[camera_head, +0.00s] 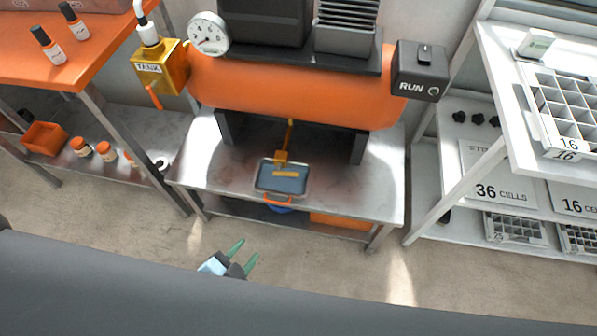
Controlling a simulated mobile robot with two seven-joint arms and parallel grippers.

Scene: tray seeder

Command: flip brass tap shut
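A small brass-coloured tap (281,157) hangs on a thin stem below the orange tank (290,92). A short yellow bar (286,174) shows just below it, over a shallow tray (261,190) with a dark blue-grey inside. I cannot tell whether the bar is the tap's lever, or whether the tap is open. My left gripper (245,250) is at the lower middle, in front of the bench and well apart from the tap. Its two green fingers are spread with nothing between them. My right gripper is not in view.
The tray has an orange handle (278,200) and sits on a metal bench (360,198). A gold TANK valve (160,66), a gauge (209,33) and a black RUN box (419,71) surround the tank. White shelves (455,185) stand right; the floor in front is clear.

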